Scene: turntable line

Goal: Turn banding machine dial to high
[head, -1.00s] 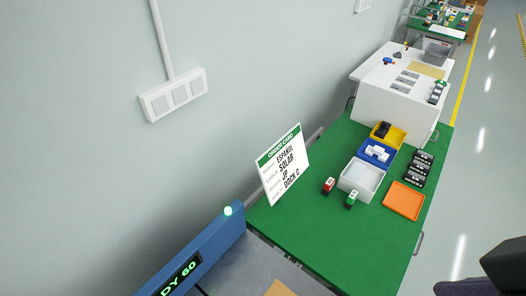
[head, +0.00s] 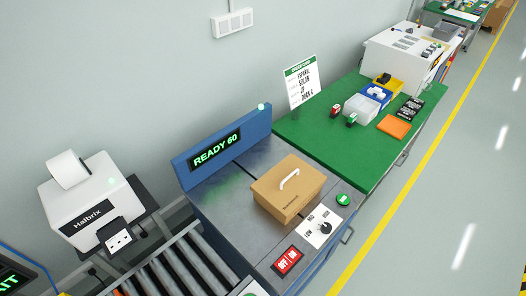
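The banding machine (head: 222,196) has a grey metal top and a blue upright panel whose display (head: 216,150) reads READY 60. Its dial (head: 325,228) is a dark round knob on a white plate (head: 312,238) at the front right of the top. The plate carries words that look like LOW, MED and HIGH; the knob's pointer is too small to read. A closed cardboard box (head: 285,194) with a white handle sits on the machine top, behind the dial. Neither of my grippers shows in the head view.
A red OFF/ON switch (head: 287,262) and a green button (head: 344,200) flank the dial. A roller conveyor (head: 180,265) and a white printer (head: 88,205) stand to the left. A green table (head: 330,150) with bins adjoins on the right. The floor in front is clear.

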